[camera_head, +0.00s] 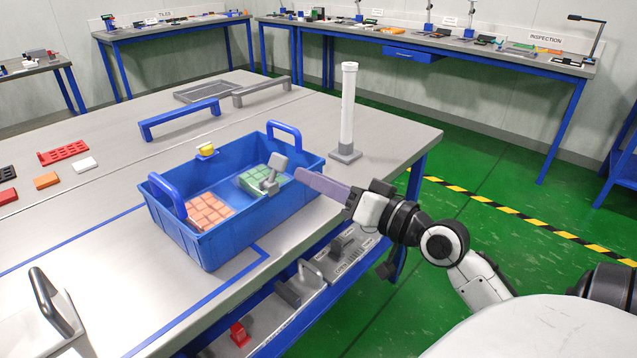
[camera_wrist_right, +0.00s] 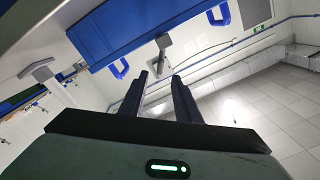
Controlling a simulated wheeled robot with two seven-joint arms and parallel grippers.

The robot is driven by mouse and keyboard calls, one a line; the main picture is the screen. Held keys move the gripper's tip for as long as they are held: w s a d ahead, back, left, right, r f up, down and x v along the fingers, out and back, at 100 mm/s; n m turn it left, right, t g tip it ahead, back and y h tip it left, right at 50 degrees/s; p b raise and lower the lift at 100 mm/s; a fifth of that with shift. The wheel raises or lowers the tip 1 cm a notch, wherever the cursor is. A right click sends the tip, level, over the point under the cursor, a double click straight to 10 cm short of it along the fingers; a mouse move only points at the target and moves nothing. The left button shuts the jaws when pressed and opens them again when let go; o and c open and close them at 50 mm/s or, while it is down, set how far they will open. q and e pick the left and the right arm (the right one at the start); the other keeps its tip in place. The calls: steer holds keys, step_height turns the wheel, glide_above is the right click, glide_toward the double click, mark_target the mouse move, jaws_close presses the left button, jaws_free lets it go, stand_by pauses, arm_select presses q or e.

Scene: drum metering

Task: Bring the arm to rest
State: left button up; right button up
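My right arm (camera_head: 440,240) reaches in from the right of the head view. Its gripper (camera_head: 300,176) hangs beside the right end of the blue bin (camera_head: 215,248), with its fingers pointing left. In the right wrist view, the two dark fingers (camera_wrist_right: 160,78) stand apart with nothing between them. The bin holds orange blocks (camera_head: 209,211) and green blocks (camera_head: 256,181) in separate places. A grey T-shaped piece (camera_head: 271,176) stands by the green blocks, close to my fingertips; I cannot tell whether they touch it. My left gripper is out of view.
A white upright tube (camera_head: 348,105) on a grey base stands behind my gripper. A blue bar (camera_head: 180,119) and a grey bar (camera_head: 262,91) stand on the table behind the bin. Red, orange and white pieces (camera_head: 63,152) lie at the left. Open green floor lies at the right.

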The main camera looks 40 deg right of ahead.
steer(key=shift+s, duration=0.1)
stand_by(0.5)
steer(key=s+a+f+n+g+y, duration=0.1)
steer(key=s+a+f+n+g, duration=0.25)
steer(key=a+f, duration=0.4)
steer(key=s+a+f+n+g, duration=0.2)
steer(key=s+a+f+g, duration=0.25)
steer(key=f, duration=0.65)
steer(key=s+a+f+n+g+h, duration=0.35)
steer(key=s+f+g, duration=0.35)
steer(key=s, duration=0.6)
steer(key=w+a+f+t+y, duration=0.3)
steer(key=w+a+f+t, duration=0.1)
steer(key=f, duration=0.7)
steer(key=a+t, duration=0.1)
steer(key=a, duration=0.1)
steer(key=shift+w+a+f+m+t, duration=0.2)
steer(key=shift+a+m+t, duration=0.1)
steer(key=shift+m, duration=0.1)
